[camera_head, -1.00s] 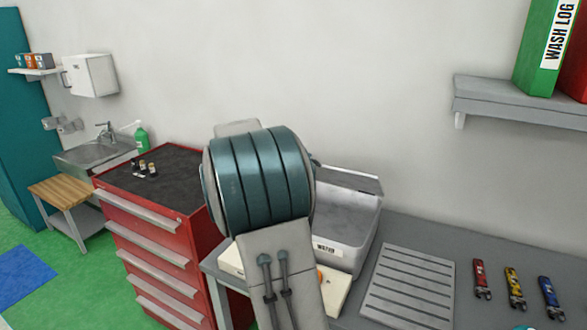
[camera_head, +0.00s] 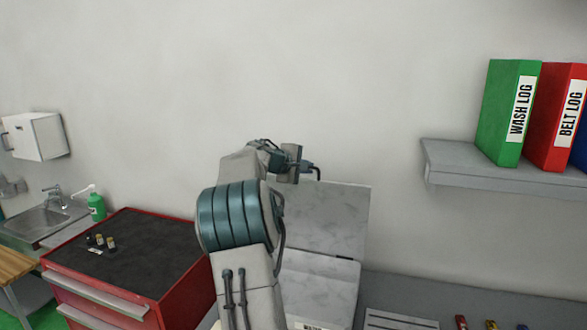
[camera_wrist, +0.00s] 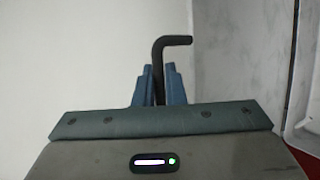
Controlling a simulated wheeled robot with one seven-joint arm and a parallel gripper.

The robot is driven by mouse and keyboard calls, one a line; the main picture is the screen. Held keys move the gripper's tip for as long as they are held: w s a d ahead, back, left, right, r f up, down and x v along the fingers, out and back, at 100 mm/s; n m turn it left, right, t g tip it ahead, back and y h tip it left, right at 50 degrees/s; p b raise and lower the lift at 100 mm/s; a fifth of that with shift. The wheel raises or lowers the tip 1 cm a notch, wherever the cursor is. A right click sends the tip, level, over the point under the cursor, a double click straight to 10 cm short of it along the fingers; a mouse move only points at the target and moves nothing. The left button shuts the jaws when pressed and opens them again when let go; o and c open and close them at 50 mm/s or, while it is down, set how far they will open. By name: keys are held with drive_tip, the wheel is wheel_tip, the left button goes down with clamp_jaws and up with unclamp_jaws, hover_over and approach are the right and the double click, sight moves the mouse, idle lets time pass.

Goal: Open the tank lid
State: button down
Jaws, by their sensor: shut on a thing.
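The tank (camera_head: 318,287) is a light grey box on the bench, with part of a front label at the bottom edge of the head view. Its grey lid (camera_head: 335,222) stands raised, roughly upright, at the back of the tank. My gripper (camera_head: 303,165) is at the upper left edge of the lid. In the wrist view my gripper (camera_wrist: 160,88) has its two blue fingers closed on a black bent handle (camera_wrist: 176,41), whose end points right. The handle also shows in the head view (camera_head: 317,173). My arm hides the tank's left side.
A red tool cabinet (camera_head: 180,270) with a dark top stands left of the tank. A grey wall shelf (camera_head: 500,173) with a green binder (camera_head: 505,112) and a red binder (camera_head: 560,115) is at the right. The wall behind the lid is plain.

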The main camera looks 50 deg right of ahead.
drive_tip(key=shift+w+d+y+p, duration=0.2)
drive_tip(key=shift+d+p, duration=0.05)
drive_tip(key=shift+d, duration=0.3)
drive_tip(key=shift+w+d+y+p, duration=0.15)
drive_tip(key=shift+d+y+p, duration=0.1)
drive_tip(key=shift+d, duration=0.25)
drive_tip(key=shift+f, duration=0.1)
drive_tip(key=c, duration=1.5)
unclamp_jaws()
drive_tip(key=shift+w, duration=0.1)
drive_tip(key=b+v, duration=0.4)
drive_tip(key=v, duration=1)
